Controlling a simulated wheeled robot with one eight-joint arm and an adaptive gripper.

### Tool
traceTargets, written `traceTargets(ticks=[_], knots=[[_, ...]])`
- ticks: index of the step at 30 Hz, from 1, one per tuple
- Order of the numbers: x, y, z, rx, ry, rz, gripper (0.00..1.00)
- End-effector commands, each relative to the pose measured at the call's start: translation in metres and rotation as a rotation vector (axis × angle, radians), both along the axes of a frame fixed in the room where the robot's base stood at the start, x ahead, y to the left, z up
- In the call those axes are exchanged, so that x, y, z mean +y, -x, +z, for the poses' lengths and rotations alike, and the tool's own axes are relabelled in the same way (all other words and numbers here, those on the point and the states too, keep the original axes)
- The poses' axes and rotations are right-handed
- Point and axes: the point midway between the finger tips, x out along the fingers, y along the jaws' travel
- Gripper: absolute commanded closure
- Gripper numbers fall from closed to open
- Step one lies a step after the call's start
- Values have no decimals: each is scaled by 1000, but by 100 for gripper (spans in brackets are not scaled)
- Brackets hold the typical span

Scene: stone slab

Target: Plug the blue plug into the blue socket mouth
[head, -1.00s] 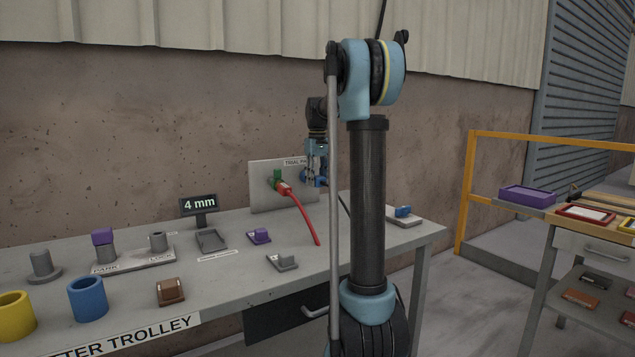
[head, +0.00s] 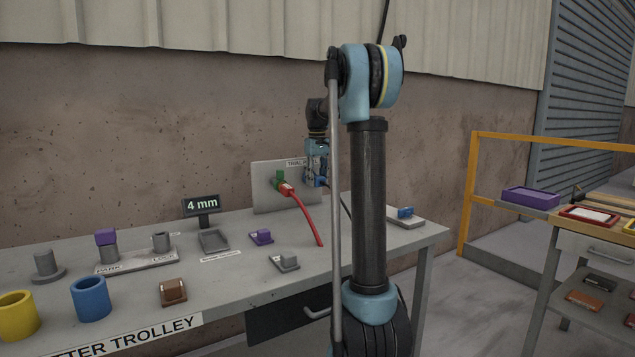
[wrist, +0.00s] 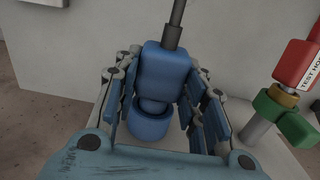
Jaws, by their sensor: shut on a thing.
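The blue plug (wrist: 166,72), a block with a dark cable at its top, sits between the fingers of my gripper (wrist: 163,112) in the wrist view. My gripper is shut on it. The blue socket mouth (wrist: 142,128) is a round collar right at the plug's lower end. The plug's rounded nose appears to be at or in the collar's opening; I cannot tell how deep. In the head view my gripper (head: 318,178) is at the right part of the upright grey panel (head: 262,203), and my arm hides part of that area.
A red plug (head: 287,189) with a red cable is at the green socket (head: 279,178), left of my gripper. The table (head: 230,280) also holds a 4 mm display (head: 201,205), a purple block (head: 261,237) and blue and yellow cups (head: 91,299).

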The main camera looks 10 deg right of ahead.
Motion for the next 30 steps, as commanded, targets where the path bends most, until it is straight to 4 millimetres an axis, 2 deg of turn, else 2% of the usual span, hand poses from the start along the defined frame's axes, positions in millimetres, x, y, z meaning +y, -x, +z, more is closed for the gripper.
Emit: traceTargets(ticks=[19,20,23,30], knots=[[5,-12,0,0,0,1,89],[5,-12,0,0,0,1,60],[5,-12,0,0,0,1,39],[5,-12,0,0,0,1,39]])
